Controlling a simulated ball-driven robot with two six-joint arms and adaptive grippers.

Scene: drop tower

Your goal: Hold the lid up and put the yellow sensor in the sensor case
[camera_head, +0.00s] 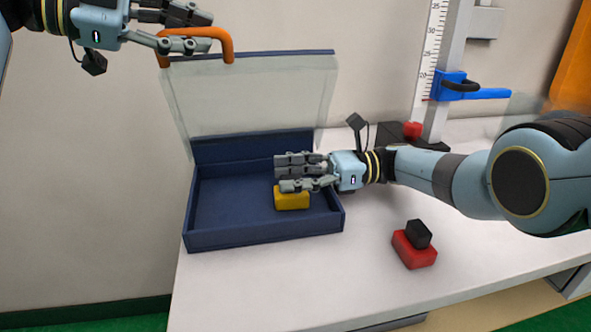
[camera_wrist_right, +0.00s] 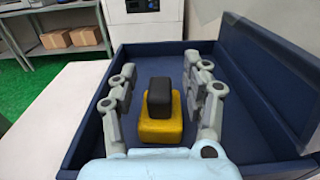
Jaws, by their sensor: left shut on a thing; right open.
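The blue sensor case (camera_head: 262,231) stands open on the white table. Its clear lid (camera_head: 250,100) is raised, and my left gripper (camera_head: 205,40) is shut on the lid's orange handle (camera_head: 228,48). The yellow sensor (camera_head: 291,201) is inside the case, toward its right side. In the right wrist view the yellow sensor (camera_wrist_right: 160,131) has a black block (camera_wrist_right: 160,97) on top and sits on the case floor. My right gripper (camera_head: 300,175) is over it and open. In the wrist view its fingers (camera_wrist_right: 165,100) stand apart on both sides of the sensor.
A red block with a black top (camera_head: 414,248) lies on the table right of the case. A ruler tower with a blue clamp (camera_head: 455,87) stands behind my right arm. The table front (camera_head: 300,275) is clear.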

